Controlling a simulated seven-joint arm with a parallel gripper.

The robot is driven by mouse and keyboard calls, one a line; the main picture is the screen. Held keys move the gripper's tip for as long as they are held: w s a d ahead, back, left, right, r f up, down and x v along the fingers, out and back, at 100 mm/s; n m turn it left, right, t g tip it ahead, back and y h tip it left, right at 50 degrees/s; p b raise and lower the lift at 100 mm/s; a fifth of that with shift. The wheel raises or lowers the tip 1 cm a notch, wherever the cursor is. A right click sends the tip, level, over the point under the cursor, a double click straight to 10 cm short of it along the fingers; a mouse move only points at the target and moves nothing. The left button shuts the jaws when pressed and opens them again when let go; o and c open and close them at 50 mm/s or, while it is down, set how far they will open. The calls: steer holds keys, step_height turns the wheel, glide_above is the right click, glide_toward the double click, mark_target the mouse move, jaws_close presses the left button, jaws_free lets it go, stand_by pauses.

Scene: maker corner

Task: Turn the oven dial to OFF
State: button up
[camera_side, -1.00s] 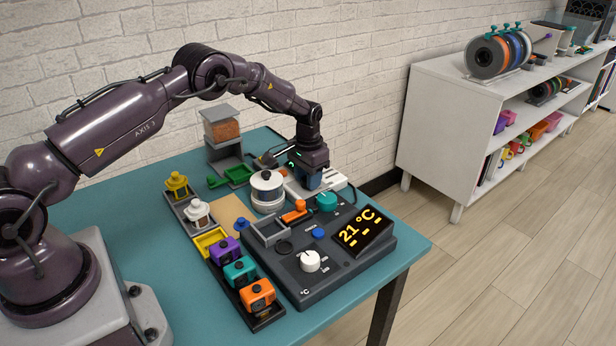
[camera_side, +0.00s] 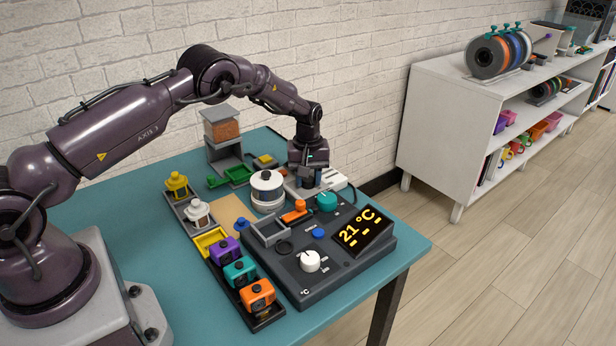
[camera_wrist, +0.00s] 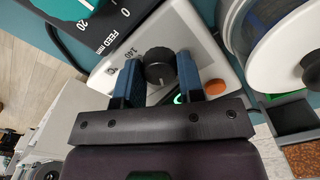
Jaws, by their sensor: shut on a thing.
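My gripper (camera_wrist: 158,78) points down over a white unit (camera_wrist: 212,62) at the back of the table. Its two blue fingers stand on either side of a round black dial (camera_wrist: 158,66) and are shut on it. The number 140 is printed on the unit near the left finger. No OFF mark can be read in either view. In the side view my gripper (camera_side: 310,184) hides the dial, and part of the white unit (camera_side: 338,180) shows beside it. A green light and an orange button (camera_wrist: 215,87) show near the right finger.
A dark console with a teal dial (camera_side: 326,201), a white knob (camera_side: 310,261) and a 21 °C display (camera_side: 362,230) lies in front. A white round container (camera_side: 267,190) stands close on the left. Small coloured blocks fill a tray (camera_side: 269,319) farther forward.

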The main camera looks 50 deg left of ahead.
steer(key=n, duration=0.6)
steer(key=shift+r, duration=0.1)
steer(key=shift+n, duration=0.3)
stand_by(0.3)
steer(key=o, duration=0.6)
steer(key=shift+o, duration=0.2)
step_height(320, 180, up, 13)
